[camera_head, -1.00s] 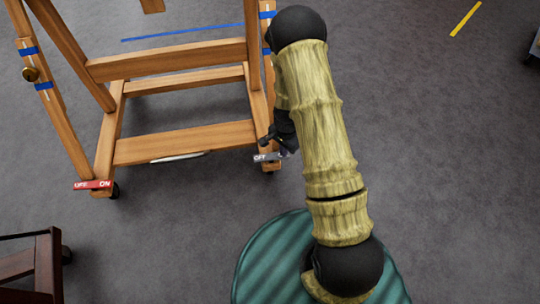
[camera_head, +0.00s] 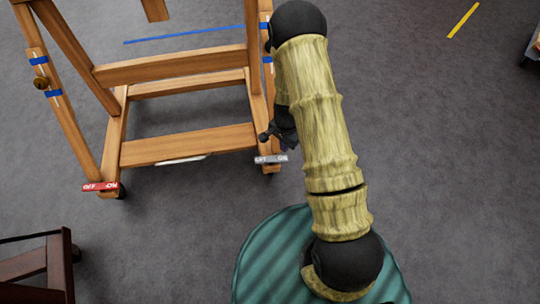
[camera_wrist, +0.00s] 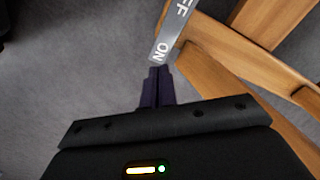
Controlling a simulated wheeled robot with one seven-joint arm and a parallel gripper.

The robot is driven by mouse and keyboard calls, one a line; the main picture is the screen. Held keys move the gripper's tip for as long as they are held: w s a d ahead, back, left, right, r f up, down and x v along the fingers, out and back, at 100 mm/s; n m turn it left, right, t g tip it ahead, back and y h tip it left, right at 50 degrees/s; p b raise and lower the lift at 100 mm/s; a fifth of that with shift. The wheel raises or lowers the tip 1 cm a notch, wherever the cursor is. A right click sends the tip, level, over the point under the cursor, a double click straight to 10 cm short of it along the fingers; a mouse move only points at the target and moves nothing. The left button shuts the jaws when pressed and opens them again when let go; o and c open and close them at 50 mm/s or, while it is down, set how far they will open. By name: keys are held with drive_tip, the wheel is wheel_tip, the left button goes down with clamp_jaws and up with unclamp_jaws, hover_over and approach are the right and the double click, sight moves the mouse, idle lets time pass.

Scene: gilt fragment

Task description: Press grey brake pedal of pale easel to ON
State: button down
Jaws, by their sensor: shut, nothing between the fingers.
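The pale easel (camera_head: 175,146) is the light wooden frame at the upper left of the head view. Its grey brake pedal (camera_head: 270,159) is at the foot of its right leg, with OFF on the left end and ON on the right. In the wrist view the pedal (camera_wrist: 170,38) comes in from the top, its ON end nearest me. My gripper (camera_wrist: 157,70) is shut and empty, its tips at the ON end in that view; I cannot tell whether they touch it. In the head view my arm partly hides the gripper (camera_head: 282,128), just above the pedal. The pedal's tilt is unclear.
A red pedal (camera_head: 101,187) marked OFF and ON is at the easel's left foot. A dark brown wooden frame (camera_head: 62,262) stands at the lower left. Blue tape (camera_head: 185,34) and yellow tape (camera_head: 463,20) mark the floor. The grey floor on the right is mostly open.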

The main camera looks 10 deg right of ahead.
drive_tip(key=shift+r+p, duration=0.75)
drive_tip(key=shift+r, duration=0.2)
drive_tip(key=s+r+n+t+p, duration=0.1)
drive_tip(key=s+r+n+p, duration=0.15)
drive_tip(key=r, duration=0.95)
drive_tip(key=s+r+n+p, duration=0.1)
drive_tip(key=r+n+p, duration=0.25)
drive_tip(key=r, duration=0.75)
drive_tip(key=s+r+n+t+p, duration=0.1)
drive_tip(key=s+r+n+p, duration=0.1)
drive_tip(key=s+r+p, duration=0.5)
drive_tip(key=s+r+n+t+p, duration=0.1)
drive_tip(key=s+r+n, duration=0.25)
drive_tip(key=r, duration=0.75)
wheel_tip(320, 180, up, 37)
drive_tip(key=p, duration=3.7)
drive_tip(key=shift+s+r+m, duration=0.15)
drive_tip(key=shift+s+m, duration=0.05)
drive_tip(key=shift+m, duration=0.15)
drive_tip(key=shift+w, duration=0.15)
